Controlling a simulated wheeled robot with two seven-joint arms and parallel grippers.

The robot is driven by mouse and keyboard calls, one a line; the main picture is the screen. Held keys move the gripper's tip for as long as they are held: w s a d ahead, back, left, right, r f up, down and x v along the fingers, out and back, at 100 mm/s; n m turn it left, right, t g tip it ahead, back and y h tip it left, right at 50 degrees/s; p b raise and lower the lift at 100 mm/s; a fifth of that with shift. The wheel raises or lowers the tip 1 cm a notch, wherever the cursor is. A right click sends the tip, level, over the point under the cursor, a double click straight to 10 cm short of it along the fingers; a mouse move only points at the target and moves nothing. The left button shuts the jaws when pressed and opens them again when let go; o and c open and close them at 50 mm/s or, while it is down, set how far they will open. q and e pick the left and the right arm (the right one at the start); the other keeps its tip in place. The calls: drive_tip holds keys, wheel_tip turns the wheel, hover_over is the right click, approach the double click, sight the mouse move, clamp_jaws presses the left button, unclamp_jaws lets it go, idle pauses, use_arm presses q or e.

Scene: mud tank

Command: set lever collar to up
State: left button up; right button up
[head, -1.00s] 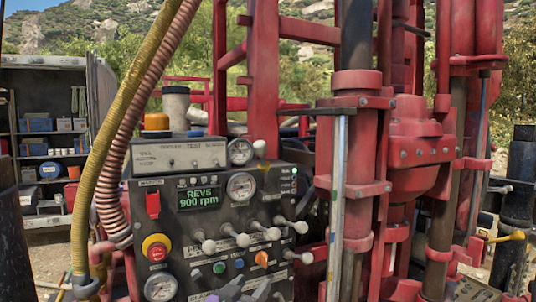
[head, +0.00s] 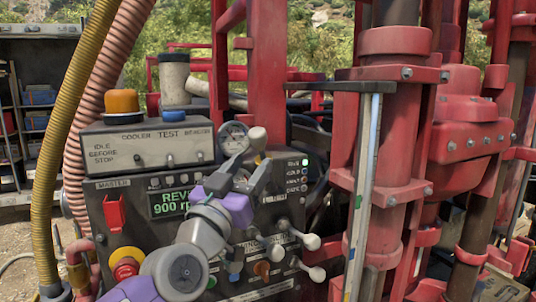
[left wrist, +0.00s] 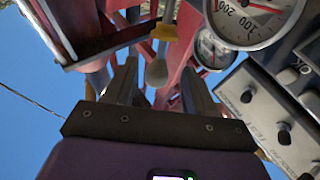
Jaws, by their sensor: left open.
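A lever with a pale knob (head: 257,137) stands at the upper right of the control panel, beside a round gauge. In the left wrist view its pale knob (left wrist: 156,73) and yellow collar (left wrist: 163,31) show, with the knob between my finger tips as seen from there. My left gripper (head: 252,162), with purple parts, is open in front of the panel's upper right. Its fingers also show in the left wrist view (left wrist: 158,82). I cannot tell whether they touch the lever. In the head view the gripper largely hides the lever's lower part. My right gripper is not in view.
Several pale-knobbed levers (head: 310,241) stick out lower on the panel. A grey switch box (head: 150,143) sits on top, with an orange cap (head: 122,102) behind. Red rig columns (head: 385,150) stand close on the right. Hoses (head: 65,130) hang on the left.

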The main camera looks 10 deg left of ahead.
use_arm(q)
drive_tip(key=w, duration=0.2)
drive_tip(key=w+d, duration=0.1)
drive_tip(key=w, duration=0.2)
drive_tip(key=w+d, duration=0.1)
drive_tip(key=w, duration=0.1)
drive_tip(key=shift+w+f+p, duration=0.1)
drive_tip(key=shift+w+p, duration=0.2)
drive_tip(key=shift+p, duration=0.1)
drive_tip(key=shift+w+d+r+p, duration=0.1)
drive_tip(key=shift+w+r+p, duration=0.2)
drive_tip(key=shift+w, duration=0.3)
drive_tip(key=shift+s, duration=0.1)
clamp_jaws()
